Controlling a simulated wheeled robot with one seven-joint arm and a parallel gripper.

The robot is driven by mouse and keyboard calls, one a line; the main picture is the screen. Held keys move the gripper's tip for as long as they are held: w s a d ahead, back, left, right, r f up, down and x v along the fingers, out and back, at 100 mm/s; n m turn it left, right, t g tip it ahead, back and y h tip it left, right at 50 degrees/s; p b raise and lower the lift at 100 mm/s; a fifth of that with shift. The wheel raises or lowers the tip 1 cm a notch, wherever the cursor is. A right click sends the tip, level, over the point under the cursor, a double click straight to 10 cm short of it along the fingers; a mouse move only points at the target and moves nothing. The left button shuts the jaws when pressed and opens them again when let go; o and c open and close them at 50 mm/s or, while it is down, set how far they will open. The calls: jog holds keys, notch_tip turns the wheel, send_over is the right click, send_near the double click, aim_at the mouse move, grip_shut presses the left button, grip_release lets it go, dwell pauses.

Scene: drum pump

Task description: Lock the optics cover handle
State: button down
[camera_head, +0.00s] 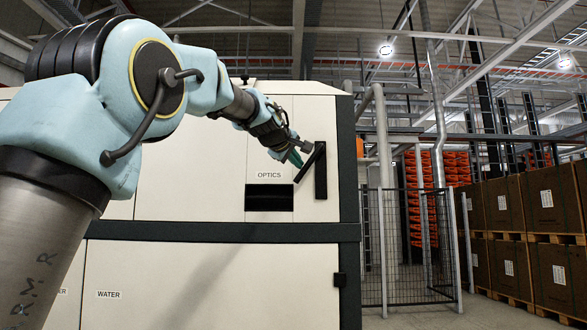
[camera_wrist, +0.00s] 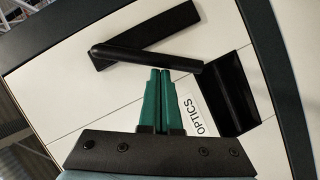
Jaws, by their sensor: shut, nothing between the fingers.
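The optics cover (camera_head: 285,190) is a pale panel marked OPTICS, with a black recess below the label. Its black handle lever (camera_head: 308,165) slants at an angle from its upright black mounting plate (camera_head: 321,178). In the wrist view the lever (camera_wrist: 135,56) and plate (camera_wrist: 165,30) form a V, joined at the left end. My gripper (camera_head: 295,155) is shut and empty beside the lever. The fingers hide part of the panel.
The OPTICS label (camera_wrist: 199,115) and the black recess (camera_wrist: 228,95) are right of the fingers in the wrist view. The cabinet's dark right edge (camera_head: 348,160) is close to the handle. A wire fence (camera_head: 410,250) and stacked boxes (camera_head: 545,200) stand farther right.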

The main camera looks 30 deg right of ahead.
aim_at(305, 171)
jog(key=d+f+n+b, duration=0.1)
jog(key=s+f+n+h+b, duration=0.1)
jog(key=b, duration=0.1)
jog(key=shift+d+f+n, duration=0.3)
jog(key=shift+d+n, duration=0.1)
jog(key=shift+s+d+f+n+t+h+b, duration=0.15)
jog(key=shift+s+d+n+t+h+b, duration=0.1)
jog(key=shift+d+n+h+b, duration=0.35)
jog(key=shift+s+d+f+n+t+h+b, duration=0.15)
jog(key=shift+s+d+n+t+h+b, duration=0.2)
jog(key=shift+n+b, duration=0.45)
jog(key=shift+w+d, duration=0.1)
